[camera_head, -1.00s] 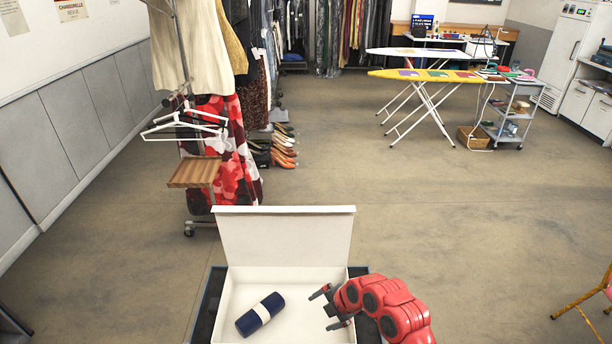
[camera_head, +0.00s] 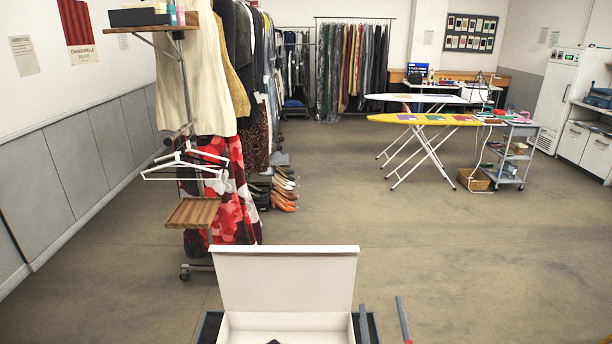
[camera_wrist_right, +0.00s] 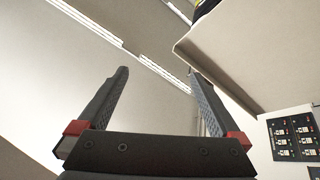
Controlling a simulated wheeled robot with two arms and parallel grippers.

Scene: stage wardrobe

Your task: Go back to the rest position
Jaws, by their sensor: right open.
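My right gripper (camera_head: 384,318) shows at the bottom edge of the head view, just right of the open white box (camera_head: 285,328). Its two dark fingers point up and stand well apart. The right wrist view also shows the gripper (camera_wrist_right: 158,75) with a wide empty gap between the fingers. The box's lid (camera_head: 285,290) stands upright. Only a small dark bit of the blue roll (camera_head: 273,342) shows inside the box at the bottom edge. My left gripper is in neither view.
A clothes rack with a wooden shelf (camera_head: 193,212) and white hangers (camera_head: 185,172) stands at left. A yellow ironing board (camera_head: 425,119) and a grey trolley (camera_head: 514,155) stand farther back right. The floor (camera_head: 400,240) between is clear. Ceiling lights (camera_wrist_right: 92,24) show in the wrist view.

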